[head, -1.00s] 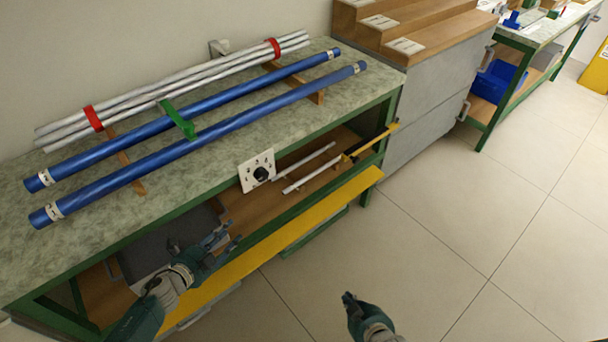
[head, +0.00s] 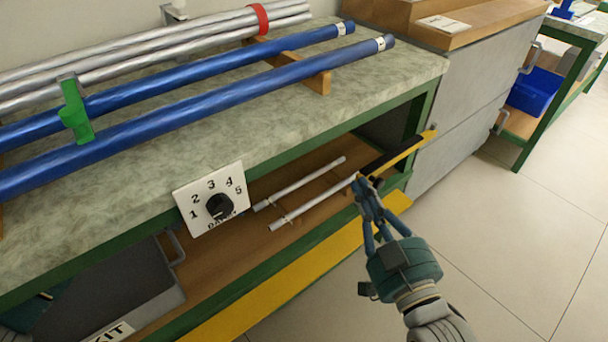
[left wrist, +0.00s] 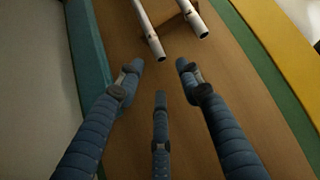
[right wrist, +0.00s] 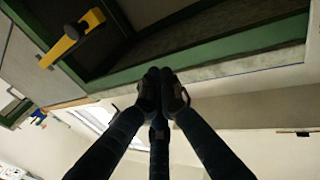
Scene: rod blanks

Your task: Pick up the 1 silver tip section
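Two thin silver rods lie side by side on wooden rests on the lower shelf: the back rod (head: 300,183) and the front rod (head: 318,202). I cannot tell which is the tip section. In the left wrist view, the near ends of a left rod (left wrist: 149,30) and a right rod (left wrist: 190,17) lie just beyond my left gripper (left wrist: 159,72), which is open and empty over the shelf. The head view does not show its fingers. My right gripper (head: 364,185) is shut and empty, in front of the shelf near the rods' far ends; its fingertips meet in the right wrist view (right wrist: 162,80).
A numbered dial plate (head: 212,200) hangs at the bench's front edge. A yellow-and-black tool (head: 400,155) lies beyond the rods. Blue tubes (head: 230,98) and thicker silver tubes (head: 180,40) rest on the benchtop (head: 250,125). A grey kit box (head: 115,290) stands at lower left. The floor at right is clear.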

